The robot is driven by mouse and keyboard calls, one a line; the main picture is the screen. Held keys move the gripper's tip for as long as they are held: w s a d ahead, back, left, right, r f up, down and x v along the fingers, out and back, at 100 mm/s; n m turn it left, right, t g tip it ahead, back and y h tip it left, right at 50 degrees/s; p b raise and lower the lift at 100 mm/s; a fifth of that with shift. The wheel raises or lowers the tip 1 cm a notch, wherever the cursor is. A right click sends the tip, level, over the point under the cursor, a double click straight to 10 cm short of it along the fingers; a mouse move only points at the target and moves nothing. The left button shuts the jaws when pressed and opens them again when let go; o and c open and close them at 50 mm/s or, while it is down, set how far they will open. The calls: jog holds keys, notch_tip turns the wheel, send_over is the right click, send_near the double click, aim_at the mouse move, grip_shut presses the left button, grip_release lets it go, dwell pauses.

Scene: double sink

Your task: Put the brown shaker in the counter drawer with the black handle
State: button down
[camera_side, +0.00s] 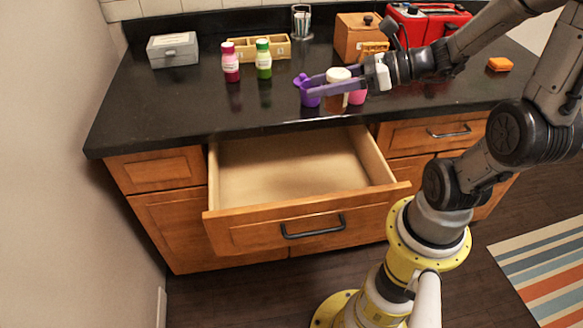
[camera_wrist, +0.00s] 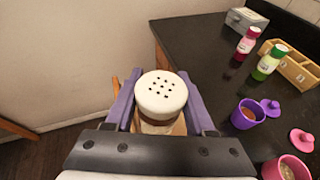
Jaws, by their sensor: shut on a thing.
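The brown shaker (camera_side: 338,75) has a white cap with dark holes, and in the wrist view its cap (camera_wrist: 160,92) faces the camera. My gripper (camera_side: 318,84) is shut on it, one purple finger on each side, and holds it raised. Its brown body is mostly hidden by the fingers. The counter drawer (camera_side: 280,172) is pulled open and looks empty, with a black handle (camera_side: 313,226) on its front. In the side view the shaker appears above and behind the drawer opening; in the wrist view wood shows beneath it.
On the black counter (camera_side: 190,105) are a purple cup (camera_wrist: 246,116), a pink cup (camera_wrist: 287,168), two lids, a red bottle (camera_side: 230,63), a green bottle (camera_side: 263,60), a grey box (camera_side: 173,50), a wooden caddy (camera_side: 275,48) and a red toolbox (camera_side: 425,22). A wall stands left.

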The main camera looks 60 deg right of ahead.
notch_tip(320, 180, down, 20)
jog(key=shift+n, duration=0.3)
jog(key=w+f, duration=0.3)
jog(key=w, duration=0.1)
jog(key=w+f, duration=0.3)
jog(key=w, duration=0.2)
jog(key=w+d+f, duration=0.1)
jog(key=w+f, duration=0.2)
jog(key=w, duration=0.1)
jog(key=shift+w+f, duration=0.25)
jog(key=shift+f, duration=0.1)
jog(key=shift+w+f, duration=0.2)
jog(key=shift+f, duration=1.5)
jog(key=shift+c, duration=1.2)
grip_release()
jog(key=shift+f, duration=0.1)
